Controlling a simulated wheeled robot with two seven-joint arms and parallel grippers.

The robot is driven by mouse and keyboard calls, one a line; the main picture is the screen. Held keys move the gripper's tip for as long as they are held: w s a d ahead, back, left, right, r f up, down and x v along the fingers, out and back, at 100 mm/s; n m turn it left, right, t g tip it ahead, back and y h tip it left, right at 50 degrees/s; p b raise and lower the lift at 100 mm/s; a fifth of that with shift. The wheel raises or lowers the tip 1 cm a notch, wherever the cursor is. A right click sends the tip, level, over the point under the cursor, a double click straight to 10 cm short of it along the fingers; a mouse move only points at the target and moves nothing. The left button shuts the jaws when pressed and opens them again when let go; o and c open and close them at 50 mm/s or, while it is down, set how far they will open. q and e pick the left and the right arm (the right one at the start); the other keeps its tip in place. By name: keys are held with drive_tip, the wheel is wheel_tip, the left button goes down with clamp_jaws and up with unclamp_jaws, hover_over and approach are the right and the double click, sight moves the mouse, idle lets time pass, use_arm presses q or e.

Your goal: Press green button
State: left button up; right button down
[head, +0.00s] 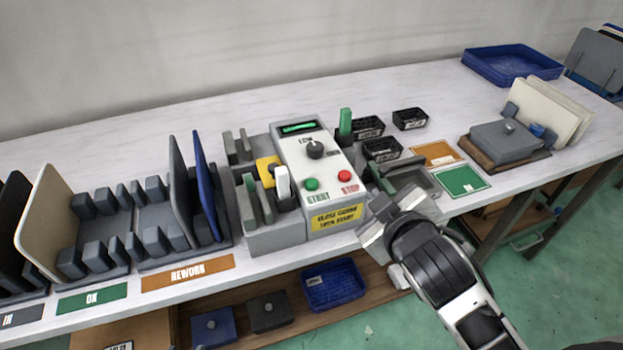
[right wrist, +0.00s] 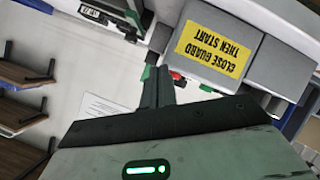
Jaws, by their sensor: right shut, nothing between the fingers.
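The green START button (head: 311,184) is on the sloped front of the grey control box (head: 326,160), left of the red STOP button (head: 344,176). My right gripper (head: 382,212) is in front of the box's right side, right of and apart from the green button in the head view. In the right wrist view its fingers (right wrist: 158,86) are together and empty. A red button (right wrist: 177,75) and a small green patch (right wrist: 207,88) show beside them, below the yellow label (right wrist: 220,48). My left gripper is not in view.
A fixture with grey slots and a yellow part (head: 267,171) adjoins the box on the left. Small black bins (head: 382,149) and a grey holder (head: 415,178) are on the right. A dark selector knob (head: 315,149) stands above the buttons.

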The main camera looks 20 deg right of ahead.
drive_tip(key=w+a+r+n+t+y, duration=0.1)
drive_tip(key=w+a+r+n+t, duration=0.2)
drive_tip(key=r, duration=0.5)
drive_tip(key=w+r+n+t+y, duration=0.1)
drive_tip(key=w+r+n+t, duration=0.3)
drive_tip(key=r, duration=0.3)
drive_tip(key=s+a+r+n+t+y, duration=0.25)
drive_tip(key=a+r+n+y, duration=0.55)
drive_tip(key=n+y, duration=0.4)
drive_tip(key=s+a+n+g+y, duration=0.3)
drive_tip(key=a+n+g+y, duration=0.45)
drive_tip(key=n+g, duration=0.95)
drive_tip(key=w+d+f+n+t+h, duration=0.1)
drive_tip(key=w+d+f+n+h, duration=0.5)
drive_tip(key=d+f+n+h, duration=0.4)
drive_tip(key=f+n+h, duration=0.1)
drive_tip(key=n+h, duration=0.1)
drive_tip(key=h, duration=0.1)
drive_tip(key=shift+d+t, duration=0.3)
drive_tip(key=shift+t, duration=0.05)
